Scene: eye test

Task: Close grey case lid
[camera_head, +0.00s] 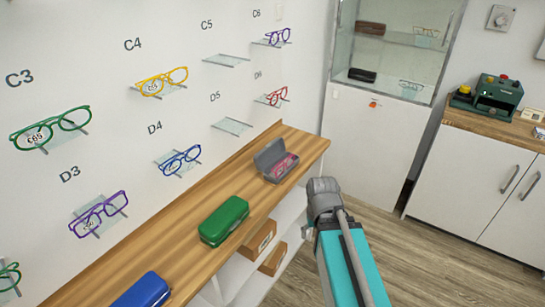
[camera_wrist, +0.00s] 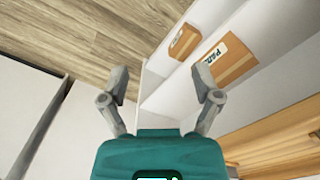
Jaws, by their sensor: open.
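The grey case (camera_head: 270,166) stands near the far end of the wooden counter (camera_head: 183,236) in the head view. Its lid (camera_head: 269,152) is raised, and pink-red glasses (camera_head: 284,165) lie inside. My gripper (camera_wrist: 161,77) shows in the wrist view with its two fingers spread wide and nothing between them. In the head view my arm reaches up from the bottom, right of the case and apart from it; I cannot make out the fingers there. The grey case does not show in the wrist view.
A green case (camera_head: 224,221) and a blue case (camera_head: 143,291) lie shut on the counter. Glasses hang on wall holders above it. Cardboard boxes (camera_wrist: 228,60) sit on white shelves below. A glass cabinet (camera_head: 395,45) stands behind. Wooden floor is clear on the right.

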